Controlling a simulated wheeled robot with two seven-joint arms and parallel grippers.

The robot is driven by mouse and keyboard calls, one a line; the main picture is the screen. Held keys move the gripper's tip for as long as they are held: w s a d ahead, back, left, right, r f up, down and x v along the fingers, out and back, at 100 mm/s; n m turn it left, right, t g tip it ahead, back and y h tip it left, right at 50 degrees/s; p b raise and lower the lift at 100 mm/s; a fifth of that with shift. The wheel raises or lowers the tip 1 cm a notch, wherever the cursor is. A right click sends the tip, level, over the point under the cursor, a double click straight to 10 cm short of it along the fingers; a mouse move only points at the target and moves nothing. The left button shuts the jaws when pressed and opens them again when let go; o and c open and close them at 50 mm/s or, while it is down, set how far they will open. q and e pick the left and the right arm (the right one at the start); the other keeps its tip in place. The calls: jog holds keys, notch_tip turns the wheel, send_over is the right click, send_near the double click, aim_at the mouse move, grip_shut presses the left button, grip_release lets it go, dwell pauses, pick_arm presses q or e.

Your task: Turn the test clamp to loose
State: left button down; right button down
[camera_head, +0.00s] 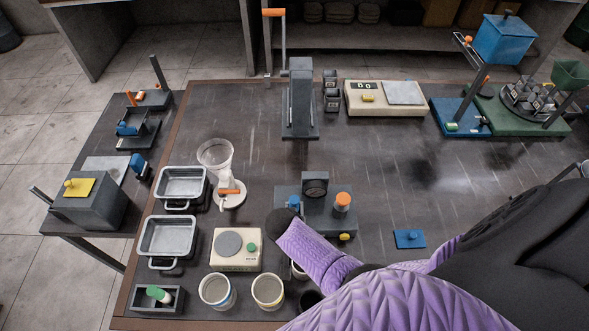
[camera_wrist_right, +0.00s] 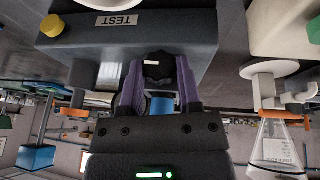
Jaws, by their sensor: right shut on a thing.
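The grey test unit (camera_head: 325,218) stands on the middle of the table, with a round gauge, an orange-topped knob and a blue knob (camera_head: 293,202) at its left. In the right wrist view its dark front carries the label TEST (camera_wrist_right: 118,20). My right gripper (camera_wrist_right: 158,80) has its purple fingers on either side of the test clamp's dark knob (camera_wrist_right: 158,66) and is shut on it. A blue part (camera_wrist_right: 161,105) shows between the fingers. My left gripper is out of view.
A cream device with a round grey plate (camera_head: 236,249) and two white cups (camera_head: 217,290) stand left of my arm. A glass funnel (camera_head: 216,158) stands further back beside metal trays (camera_head: 181,185).

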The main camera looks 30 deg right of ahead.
dwell(0.5)
jog(key=shift+c, duration=1.4)
grip_release()
jog(key=p+v, duration=0.4)
jog(key=v, duration=0.6)
jog(key=shift+a, duration=0.1)
